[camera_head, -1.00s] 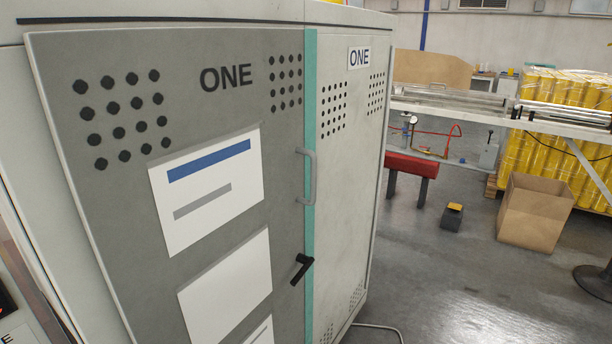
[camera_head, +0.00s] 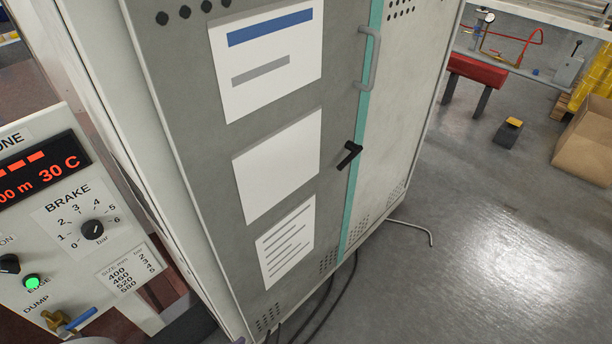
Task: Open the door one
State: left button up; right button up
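The grey cabinet door (camera_head: 205,120) fills the middle of the head view and looks shut. Its ONE lettering is above the picture now. Three white sheets are on it, the top one (camera_head: 265,85) with a blue bar. A grey bar handle (camera_head: 372,60) stands upright near the door's right edge, by a teal strip (camera_head: 350,215). A black lever latch (camera_head: 349,156) sits below the handle and is tilted. Neither of my grippers is in view.
A control panel (camera_head: 120,215) with a red display and a brake knob (camera_head: 92,230) stands at the left. Cables (camera_head: 345,295) lie on the floor by the cabinet. Open floor (camera_head: 470,260) is at the right, with a cardboard box (camera_head: 590,140) and a red beam (camera_head: 478,69) beyond.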

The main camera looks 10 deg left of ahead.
aim_at(258, 103)
jog(key=z, duration=0.2)
jog(key=k, duration=0.35)
jog(key=u, duration=1.5)
jog(key=i, duration=0.85)
jog(key=z, duration=0.75)
